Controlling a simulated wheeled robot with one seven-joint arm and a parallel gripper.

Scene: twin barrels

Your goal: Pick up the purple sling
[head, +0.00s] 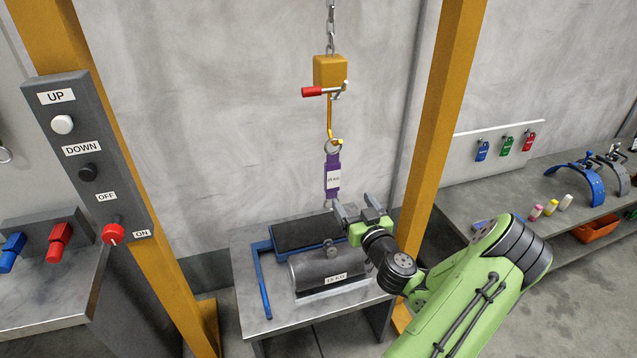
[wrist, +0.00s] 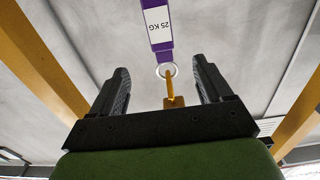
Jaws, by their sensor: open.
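The purple sling (head: 332,177) hangs upright by its upper ring from the yellow hook (head: 334,140) of the hoist. It has a white label and rings at both ends. In the wrist view the sling (wrist: 157,28) shows its "25 KG" label upside down, with a ring at its end near the hook. My gripper (head: 356,209) is open and empty, just right of and below the sling's lower end. In the wrist view its two fingers (wrist: 160,72) stand apart, with the ring seen between their tips. I cannot tell the exact depth gap to the sling.
A grey barrel (head: 325,268) lies on the metal table (head: 250,290) beneath, beside a blue frame (head: 262,285). A yellow post (head: 440,120) stands right of the sling, near my arm. A control panel (head: 88,150) is at left; a shelf (head: 575,200) with shackles is at right.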

